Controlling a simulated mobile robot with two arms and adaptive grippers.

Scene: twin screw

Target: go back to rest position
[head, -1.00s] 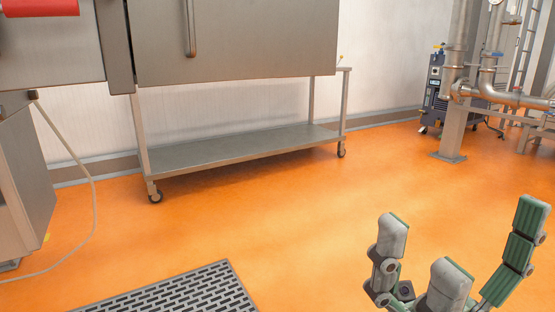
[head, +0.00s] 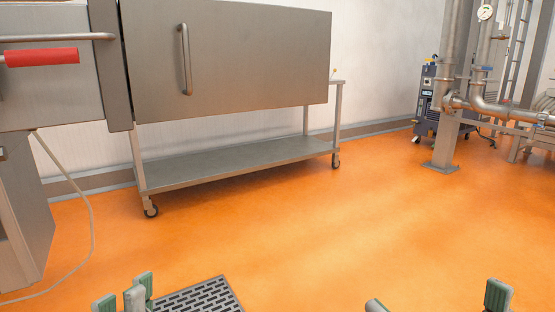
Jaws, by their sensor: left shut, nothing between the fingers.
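My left gripper (head: 125,294) shows at the bottom left edge, only its grey and green fingertips in view. The fingertips are close together and hold nothing; the gripper is shut. My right gripper (head: 437,298) shows at the bottom edge right of centre, with its fingertips spread far apart and nothing between them. The rest of both grippers is cut off by the frame's lower edge.
A steel machine with a red handle (head: 40,57) stands at the left. A wheeled steel trolley (head: 235,162) stands by the back wall. Pipes (head: 455,95) stand at right. The orange floor between is clear.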

